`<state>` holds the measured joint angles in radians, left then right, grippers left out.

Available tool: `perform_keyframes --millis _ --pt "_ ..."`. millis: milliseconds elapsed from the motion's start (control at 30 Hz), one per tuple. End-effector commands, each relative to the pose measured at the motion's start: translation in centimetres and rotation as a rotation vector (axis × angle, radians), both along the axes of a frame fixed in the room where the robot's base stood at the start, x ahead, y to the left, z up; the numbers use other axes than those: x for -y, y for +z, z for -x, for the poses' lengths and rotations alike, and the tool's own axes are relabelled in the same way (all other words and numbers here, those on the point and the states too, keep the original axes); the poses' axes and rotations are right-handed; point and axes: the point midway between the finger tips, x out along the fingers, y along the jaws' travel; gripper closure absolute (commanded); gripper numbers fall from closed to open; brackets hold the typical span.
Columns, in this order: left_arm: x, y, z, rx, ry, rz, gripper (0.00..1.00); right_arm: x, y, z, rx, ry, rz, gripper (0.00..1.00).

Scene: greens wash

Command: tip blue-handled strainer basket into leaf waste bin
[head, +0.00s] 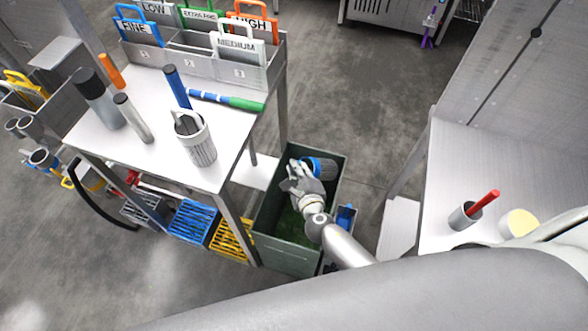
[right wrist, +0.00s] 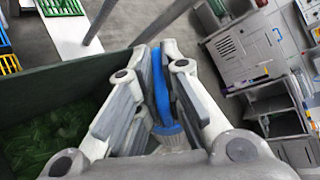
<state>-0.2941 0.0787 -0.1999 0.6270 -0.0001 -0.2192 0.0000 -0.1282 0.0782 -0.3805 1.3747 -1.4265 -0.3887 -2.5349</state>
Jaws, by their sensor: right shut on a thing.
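My right gripper (head: 303,180) is shut on the blue handle (right wrist: 161,88) of the strainer basket (head: 321,168). The basket looks tipped on its side, its dark grey body toward the right, over the far part of the leaf waste bin (head: 290,252). In the right wrist view the handle is between the fingers and only a little of the basket shows beyond them; its inside is hidden. The bin is a dark green open box on the floor. Green leaves (right wrist: 50,140) lie in it. My left gripper is not in view.
A table (head: 142,163) left of the bin carries a grey perforated strainer (head: 195,140), cylinders and a sign rack. Blue and yellow crates (head: 190,222) sit beneath. A bench (head: 445,160) with a red-handled tool stands right. Floor behind the bin is clear.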

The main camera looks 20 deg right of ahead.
Motion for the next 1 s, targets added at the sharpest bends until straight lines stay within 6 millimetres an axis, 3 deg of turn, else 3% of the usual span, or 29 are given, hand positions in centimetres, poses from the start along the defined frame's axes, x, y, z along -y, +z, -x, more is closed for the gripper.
perform_keyframes --millis 67,300,600,1000 --pt "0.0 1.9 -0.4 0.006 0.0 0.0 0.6 0.5 1.5 -0.1 -0.019 -0.001 -0.099 1.0" --pt "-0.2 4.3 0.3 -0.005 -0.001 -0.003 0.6 3.0 2.0 -0.6 -0.081 0.001 -0.409 1.0" --pt "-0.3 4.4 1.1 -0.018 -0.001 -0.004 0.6 5.2 2.4 -1.0 -0.146 0.002 -0.747 1.0" --pt "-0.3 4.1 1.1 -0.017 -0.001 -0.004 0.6 5.8 2.8 -1.2 -0.167 0.002 -0.863 1.0"
